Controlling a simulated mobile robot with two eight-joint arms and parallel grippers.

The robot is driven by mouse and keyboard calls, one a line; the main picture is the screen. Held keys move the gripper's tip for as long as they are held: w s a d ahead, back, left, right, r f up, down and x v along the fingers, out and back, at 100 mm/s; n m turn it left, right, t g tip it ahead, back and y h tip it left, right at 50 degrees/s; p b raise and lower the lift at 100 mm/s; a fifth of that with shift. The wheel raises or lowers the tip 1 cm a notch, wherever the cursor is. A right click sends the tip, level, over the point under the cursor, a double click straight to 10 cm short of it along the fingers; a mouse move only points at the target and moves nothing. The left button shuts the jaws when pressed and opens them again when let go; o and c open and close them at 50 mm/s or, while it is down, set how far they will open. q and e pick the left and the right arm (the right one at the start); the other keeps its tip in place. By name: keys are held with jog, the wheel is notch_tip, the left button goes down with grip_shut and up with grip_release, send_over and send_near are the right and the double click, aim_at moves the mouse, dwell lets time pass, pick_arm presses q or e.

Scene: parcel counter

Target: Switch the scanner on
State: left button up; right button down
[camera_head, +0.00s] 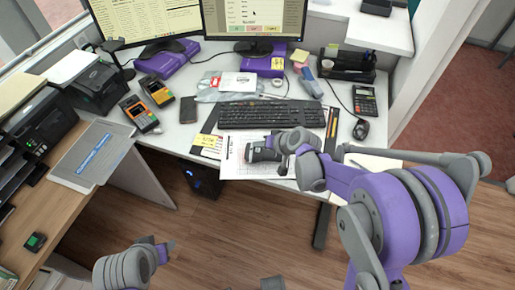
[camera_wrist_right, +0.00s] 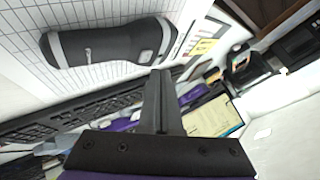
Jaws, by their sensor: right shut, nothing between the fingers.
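The scanner (camera_head: 263,151) is a dark handheld device with grey ends, lying on a printed grid sheet at the front edge of the desk. In the right wrist view the scanner (camera_wrist_right: 110,42) lies lengthwise across the upper left, with a small light lever-like part on its side. My right gripper (camera_head: 284,143) is at the scanner's right end in the head view. In the wrist view its shut, empty fingers (camera_wrist_right: 160,76) point toward the scanner, close to its right end; I cannot tell whether they touch.
A mouse (camera_head: 361,130) and calculator (camera_head: 364,100) are to the right. Two card terminals (camera_head: 138,112) (camera_head: 157,89) stand at left. Monitors (camera_head: 254,18) are at the back.

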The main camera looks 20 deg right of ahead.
aim_at(260, 152)
notch_tip(260, 152, up, 6)
jog(key=p, duration=0.3)
jog(key=shift+p, duration=0.4)
dwell(0.3)
